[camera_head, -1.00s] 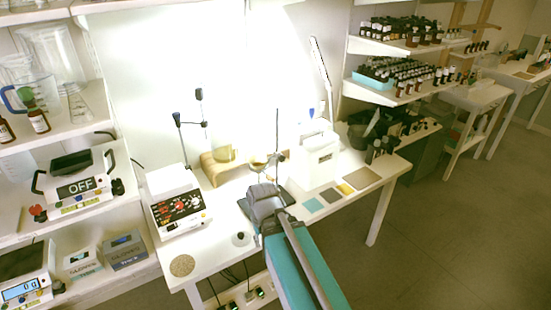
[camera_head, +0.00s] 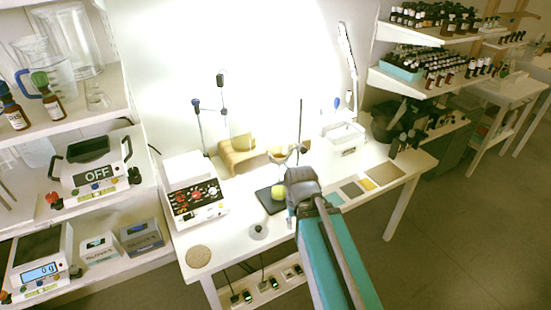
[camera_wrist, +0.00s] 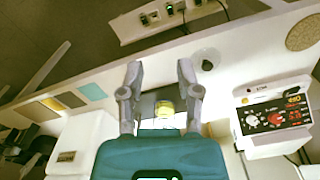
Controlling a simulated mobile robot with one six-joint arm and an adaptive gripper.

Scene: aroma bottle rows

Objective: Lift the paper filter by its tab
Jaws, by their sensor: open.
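A small pale funnel-shaped cup (camera_head: 280,157) sits by the thin upright rod of a stand (camera_head: 300,130). It may hold the paper filter, but I cannot make out a filter or a tab. A yellow-green vessel (camera_head: 278,190) stands on a dark plate (camera_head: 266,203) below the cup. In the wrist view the vessel (camera_wrist: 164,108) shows between and beyond the fingers. My gripper (camera_wrist: 160,68) is open and empty, its two grey fingers apart. In the head view my arm's grey end (camera_head: 303,188) is just right of the dark plate, with the fingertips hidden.
A white device with red knobs (camera_head: 193,200) stands at the left, and a wooden stand with a yellow bowl (camera_head: 238,158) behind. A white box (camera_head: 343,137) and coloured squares (camera_head: 352,189) lie right. A small round grey object (camera_head: 258,231) is near the front edge.

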